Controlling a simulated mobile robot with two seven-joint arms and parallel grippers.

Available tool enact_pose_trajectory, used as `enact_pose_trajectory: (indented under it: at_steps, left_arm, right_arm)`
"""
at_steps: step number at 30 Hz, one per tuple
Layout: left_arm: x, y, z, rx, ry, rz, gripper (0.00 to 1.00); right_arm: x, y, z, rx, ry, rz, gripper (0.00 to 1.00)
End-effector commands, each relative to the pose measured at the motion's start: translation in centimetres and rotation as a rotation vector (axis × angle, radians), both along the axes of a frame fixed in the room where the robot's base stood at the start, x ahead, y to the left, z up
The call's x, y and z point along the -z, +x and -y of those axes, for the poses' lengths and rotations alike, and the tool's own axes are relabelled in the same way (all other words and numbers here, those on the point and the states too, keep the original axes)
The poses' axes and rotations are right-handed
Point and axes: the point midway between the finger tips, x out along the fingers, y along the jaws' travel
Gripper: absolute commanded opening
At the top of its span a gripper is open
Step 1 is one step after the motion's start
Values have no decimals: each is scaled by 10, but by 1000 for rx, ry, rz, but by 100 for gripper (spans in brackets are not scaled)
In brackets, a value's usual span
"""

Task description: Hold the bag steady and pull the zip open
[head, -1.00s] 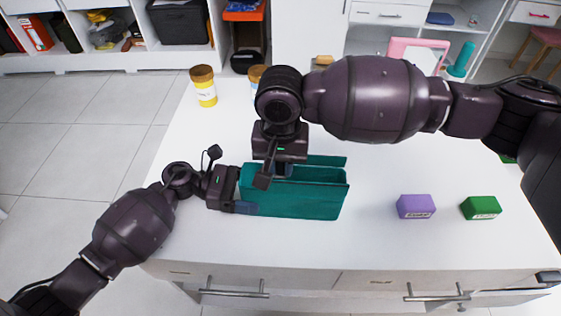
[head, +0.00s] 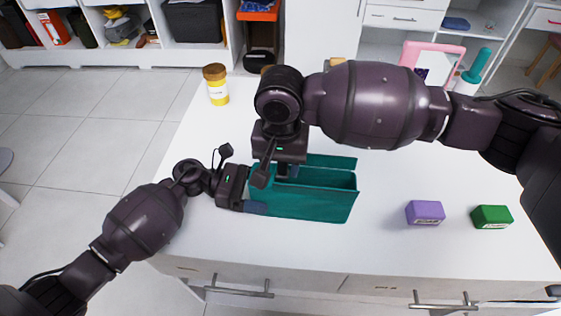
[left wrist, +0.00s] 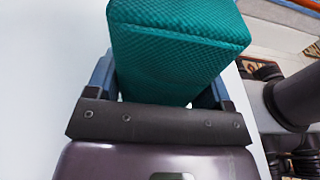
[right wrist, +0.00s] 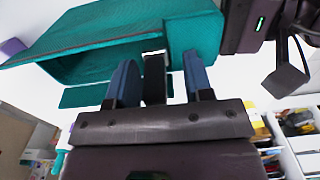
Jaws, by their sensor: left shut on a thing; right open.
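The teal bag (head: 310,204) stands on the white table, its top gaping open towards the right end, with a teal flap (head: 330,162) along the far side. My left gripper (head: 256,207) is shut on the bag's left end; the left wrist view shows the teal end (left wrist: 178,50) between its fingers. My right gripper (head: 285,172) is above the bag's left part, pointing down. In the right wrist view its blue fingers (right wrist: 160,80) are apart, with a dark upright tab (right wrist: 154,78) between them, seemingly the zip pull. Contact with the tab cannot be told.
A purple box (head: 425,213) and a green box (head: 491,217) lie to the right of the bag. A yellow jar (head: 216,85) stands at the table's far left. A pink-framed item (head: 432,55) and a teal bottle (head: 474,72) are at the back right.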

Motion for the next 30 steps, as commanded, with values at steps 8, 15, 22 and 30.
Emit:
enact_pose_trajectory:
  at_steps: [8,15,22,30]
  left_arm:
    - [1,0,-1,-2,2,-1,55]
    - [1,0,-1,-2,3,-1,55]
    - [1,0,-1,-2,3,-1,55]
    - [1,0,-1,-2,2,-1,55]
  right_arm:
    - [-26,0,0,-1,1,3,47]
    - [-73,0,0,-1,2,2,47]
    - [-106,0,0,-1,1,1,47]
    - [-120,0,0,0,0,0,47]
